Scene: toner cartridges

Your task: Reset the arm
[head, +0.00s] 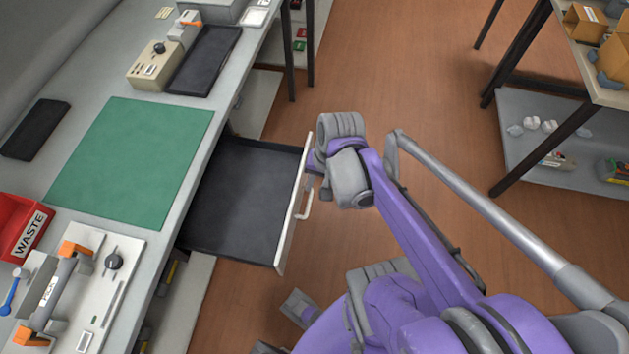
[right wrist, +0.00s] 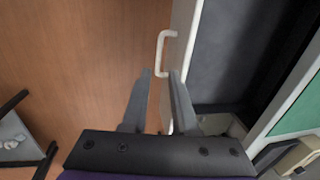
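My right gripper shows in the right wrist view (right wrist: 160,74) with its two grey fingers apart and nothing between them. Beyond the fingertips is the white handle (right wrist: 162,52) of a pulled-out drawer; the fingers do not grasp it. In the head view my right arm reaches in from the lower right, and its wrist is beside the drawer front (head: 293,215). The gripper is largely hidden there by the wrist. The handle (head: 306,203) also shows in the head view, just below the wrist. I cannot make out my left gripper.
The open drawer (head: 240,195) has a dark, empty-looking floor. The workbench bears a green mat (head: 130,160), a red waste bin (head: 18,225), a white fixture (head: 95,275) and a dark tray (head: 205,60). A shelved table (head: 550,115) stands right. Brown floor (head: 420,85) lies clear between.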

